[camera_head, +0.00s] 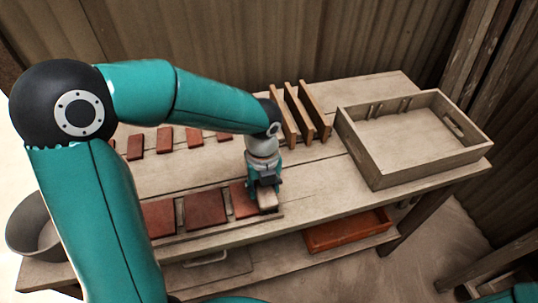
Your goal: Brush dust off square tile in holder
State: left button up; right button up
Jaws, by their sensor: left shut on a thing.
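My left gripper (266,187) is shut on a small pale block, seemingly the brush (267,200), low at the right end of the front row of tiles. Several flat red-brown tiles lie in a wooden holder along the table's front: a left one (158,218), a middle, squarish one (206,208) and a right one (243,199). The brush is beside or over the right tile's edge; I cannot tell whether it touches. The gripper and brush hide part of that end.
Smaller tiles (165,139) lie in a back row. Upright wooden boards (305,112) stand behind my gripper. An open wooden tray (375,163) sits on the table's right. A grey bowl (22,235) is at the left end. An orange tray (345,232) lies on the lower shelf.

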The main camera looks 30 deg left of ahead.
pick_arm(q)
jog(key=shift+w+d, duration=0.2)
jog(key=shift+d, duration=0.1)
notch_tip(320, 180, up, 4)
jog(key=p, duration=0.3)
jog(key=shift+r, duration=0.15)
jog(key=shift+w+r+p, duration=0.15)
jog(key=shift+r+p, duration=0.5)
jog(key=shift+p, duration=0.15)
notch_tip(320, 180, up, 2)
jog(key=shift+r+p, duration=0.1)
jog(key=shift+p, duration=0.85)
jog(key=shift+r, duration=0.15)
jog(key=shift+a, duration=0.1)
